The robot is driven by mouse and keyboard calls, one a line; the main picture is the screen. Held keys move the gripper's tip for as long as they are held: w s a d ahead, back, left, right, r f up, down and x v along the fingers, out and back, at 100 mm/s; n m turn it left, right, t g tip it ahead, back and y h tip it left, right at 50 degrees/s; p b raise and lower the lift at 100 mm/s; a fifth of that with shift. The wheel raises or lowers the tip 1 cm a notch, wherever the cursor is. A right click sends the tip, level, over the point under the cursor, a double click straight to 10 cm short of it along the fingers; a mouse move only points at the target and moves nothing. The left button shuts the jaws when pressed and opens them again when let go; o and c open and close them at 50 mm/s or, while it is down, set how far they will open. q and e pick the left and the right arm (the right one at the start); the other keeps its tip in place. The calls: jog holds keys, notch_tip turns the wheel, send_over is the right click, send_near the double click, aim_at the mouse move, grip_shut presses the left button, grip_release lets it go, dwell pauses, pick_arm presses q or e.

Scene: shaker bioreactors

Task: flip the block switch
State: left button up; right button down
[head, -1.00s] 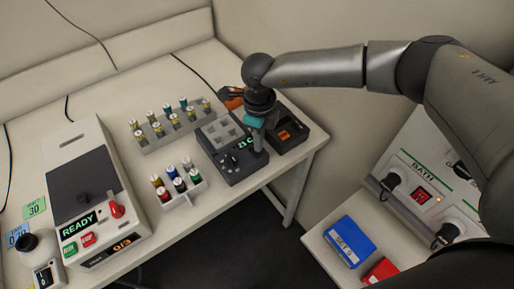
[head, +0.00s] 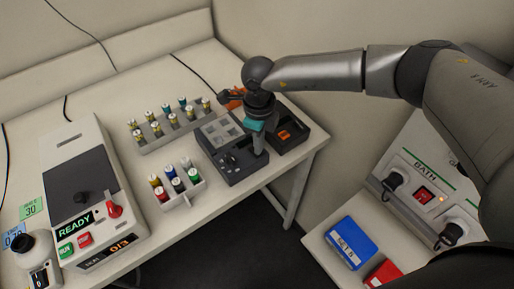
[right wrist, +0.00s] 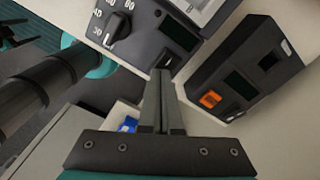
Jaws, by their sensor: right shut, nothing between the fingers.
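The block unit (head: 228,172) is a dark box with a grey well plate on top, a knob and a small display. In the right wrist view its front panel (right wrist: 145,50) shows the white-marked knob, and the display (right wrist: 180,32) is dark. My right gripper (head: 262,153) points down, shut and empty, at the panel's right end. In the right wrist view its fingertips (right wrist: 162,74) are at the panel's lower edge, by a small dark part that may be the switch. I cannot tell whether they touch. My left gripper is not in view.
A second dark box (head: 306,138) with an orange switch (right wrist: 210,99) stands close to the right. Racks of capped vials (head: 178,192) stand left of the block unit. The shaker (head: 82,160) reads READY. The bath (head: 425,185) is at lower right.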

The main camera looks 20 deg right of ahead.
jog(key=shift+r+p, duration=0.6)
jog(key=shift+p, duration=0.05)
jog(key=shift+r+p, duration=2)
jog(key=shift+r, duration=0.85)
jog(key=shift+f, duration=0.1)
